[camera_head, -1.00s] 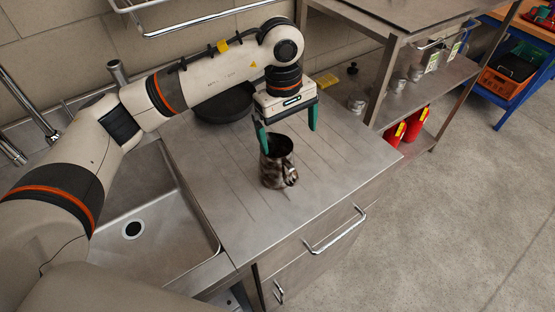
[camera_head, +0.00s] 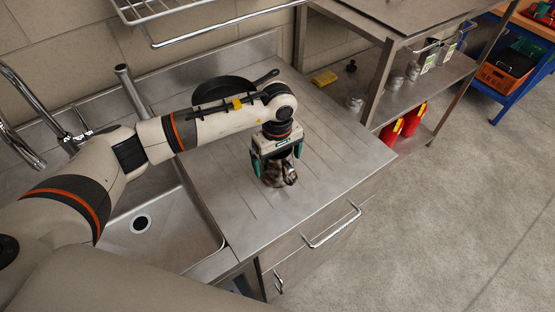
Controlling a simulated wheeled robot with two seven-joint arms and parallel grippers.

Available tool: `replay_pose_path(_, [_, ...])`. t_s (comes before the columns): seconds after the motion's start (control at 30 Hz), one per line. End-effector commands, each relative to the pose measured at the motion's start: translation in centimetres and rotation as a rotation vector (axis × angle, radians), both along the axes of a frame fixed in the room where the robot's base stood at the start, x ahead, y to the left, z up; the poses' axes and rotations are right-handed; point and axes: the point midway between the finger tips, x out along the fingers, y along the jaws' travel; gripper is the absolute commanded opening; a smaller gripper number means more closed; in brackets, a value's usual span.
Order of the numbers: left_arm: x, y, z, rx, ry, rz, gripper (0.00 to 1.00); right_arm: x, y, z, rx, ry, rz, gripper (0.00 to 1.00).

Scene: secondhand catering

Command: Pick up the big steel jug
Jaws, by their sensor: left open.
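The big steel jug (camera_head: 275,179) stands on the ribbed steel drainboard (camera_head: 245,210), to the right of the sink. My left gripper (camera_head: 277,168) is over the jug from above, pointing down. Its green fingers are open, one on the left side of the jug and one at the right. The gripper body hides the jug's rim. The jug's handle side faces right and toward the camera. I cannot tell whether the fingers touch the jug. My right gripper is not in view.
A black pan (camera_head: 222,92) lies behind my left arm. The sink basin (camera_head: 165,235) is on the left with a tap (camera_head: 20,115). A steel shelf unit (camera_head: 440,85) with red containers (camera_head: 403,124) stands at right. The drainboard around the jug is clear.

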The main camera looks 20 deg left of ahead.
Motion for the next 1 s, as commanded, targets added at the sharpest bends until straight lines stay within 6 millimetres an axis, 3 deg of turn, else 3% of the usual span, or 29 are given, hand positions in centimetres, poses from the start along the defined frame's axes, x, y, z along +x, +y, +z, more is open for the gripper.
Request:
replay_pose_path(0.27, [0.0,0.0,-0.5,0.0,0.0,-0.001,1.0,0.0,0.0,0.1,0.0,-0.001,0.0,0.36])
replay_pose_path(0.6, [0.0,0.0,-0.4,-0.001,-0.001,-0.001,0.48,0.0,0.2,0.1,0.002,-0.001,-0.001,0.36])
replay_pose_path(0.87, [0.1,0.0,0.0,-0.002,-0.004,-0.001,0.47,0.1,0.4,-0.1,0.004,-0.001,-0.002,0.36])
replay_pose_path(1.0, [0.2,-0.1,1.9,-0.003,-0.008,-0.003,0.47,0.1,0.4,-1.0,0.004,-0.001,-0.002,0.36])
